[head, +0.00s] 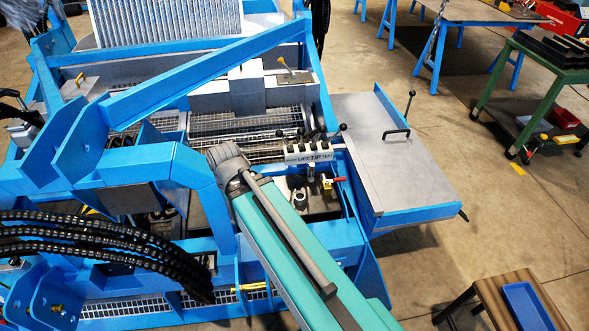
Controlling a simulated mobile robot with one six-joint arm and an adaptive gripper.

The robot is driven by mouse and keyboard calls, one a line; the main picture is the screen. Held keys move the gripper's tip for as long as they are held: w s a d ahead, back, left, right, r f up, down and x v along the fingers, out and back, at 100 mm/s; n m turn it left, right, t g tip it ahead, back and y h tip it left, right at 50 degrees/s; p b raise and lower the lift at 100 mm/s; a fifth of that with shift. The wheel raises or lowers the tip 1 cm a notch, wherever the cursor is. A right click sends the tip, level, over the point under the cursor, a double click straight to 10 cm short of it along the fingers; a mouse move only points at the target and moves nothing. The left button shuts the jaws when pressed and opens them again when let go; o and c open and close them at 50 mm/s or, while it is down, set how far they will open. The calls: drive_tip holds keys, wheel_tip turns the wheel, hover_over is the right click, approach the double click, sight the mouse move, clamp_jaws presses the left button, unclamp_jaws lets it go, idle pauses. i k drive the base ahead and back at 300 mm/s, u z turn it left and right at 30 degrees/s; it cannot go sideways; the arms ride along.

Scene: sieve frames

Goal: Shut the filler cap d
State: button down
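I cannot tell which part is filler cap d; no letter shows on any cap. Small fittings sit in the blue frame (205,73) near its middle, below a grey valve block (308,152) with lettering and several black-knobbed levers. Among them are a dark round fitting (299,197), a silver upright cylinder (311,173) and a small red handle (338,179). They are too small to tell whether any is open or shut. My teal arm reaches up from the bottom edge to a grey joint left of these fittings. My gripper does not show.
A grey panel (375,150) with a black handle (396,133) juts out right of the frame. Black hoses (100,240) cross the lower left. A stool with a blue tray (526,305) stands at lower right, a green cart (550,75) at upper right.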

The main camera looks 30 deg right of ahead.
sight(297, 182)
drive_tip(key=z, duration=0.75)
